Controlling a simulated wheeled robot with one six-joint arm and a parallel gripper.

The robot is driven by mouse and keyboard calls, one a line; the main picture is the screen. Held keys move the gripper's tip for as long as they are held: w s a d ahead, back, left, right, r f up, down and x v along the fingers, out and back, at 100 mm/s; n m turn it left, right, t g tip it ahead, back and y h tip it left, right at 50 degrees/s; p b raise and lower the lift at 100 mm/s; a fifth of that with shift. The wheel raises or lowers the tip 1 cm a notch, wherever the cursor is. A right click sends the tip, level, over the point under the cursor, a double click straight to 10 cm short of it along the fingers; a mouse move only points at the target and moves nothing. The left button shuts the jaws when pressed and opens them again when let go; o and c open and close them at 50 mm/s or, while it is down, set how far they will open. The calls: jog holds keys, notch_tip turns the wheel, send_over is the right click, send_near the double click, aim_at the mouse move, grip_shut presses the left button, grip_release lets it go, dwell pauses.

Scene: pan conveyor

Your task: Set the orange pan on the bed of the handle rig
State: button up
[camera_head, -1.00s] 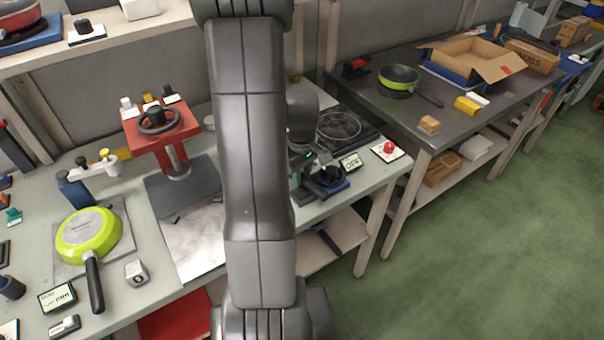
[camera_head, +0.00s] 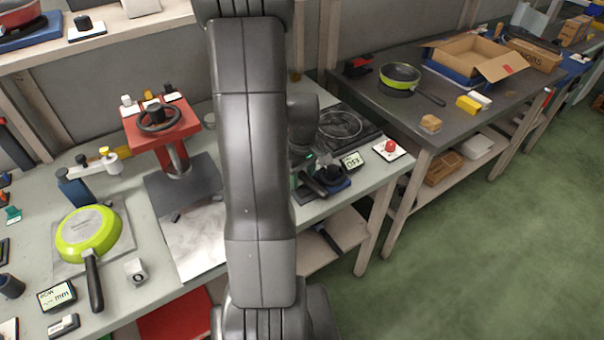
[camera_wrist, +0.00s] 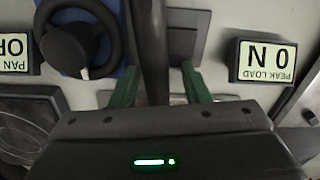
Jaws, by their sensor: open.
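I cannot make out an orange pan for certain. A red-sided pan (camera_head: 20,14) sits on a blue block at the top left shelf. My gripper (camera_wrist: 158,88) is open, its green fingers on either side of a dark bar (camera_wrist: 152,45) that looks like a handle. I cannot tell if they touch it, or what the bar belongs to. A display reading peak load 0 N (camera_wrist: 265,60) is right of the fingers in the wrist view. I cannot tell which fixture is the handle rig. A red stand with a handwheel (camera_head: 172,135) is on the left bench. My arm hides the bench's middle.
A lime pan (camera_head: 88,232) lies upside down on the left bench. A red button (camera_head: 390,147) is near the bench corner. Another green pan (camera_head: 400,77) is on the far bench.

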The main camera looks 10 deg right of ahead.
jog(key=shift+w+d+r, duration=0.1)
jog(key=shift+w+r, duration=0.15)
jog(key=shift+r, duration=0.35)
notch_tip(320, 180, up, 13)
jog(key=shift+s+f, duration=0.15)
jog(key=shift+s, duration=0.15)
jog(key=shift+f, duration=0.15)
notch_tip(320, 180, down, 12)
jog(key=shift+w+f, duration=0.15)
jog(key=shift+f, duration=0.1)
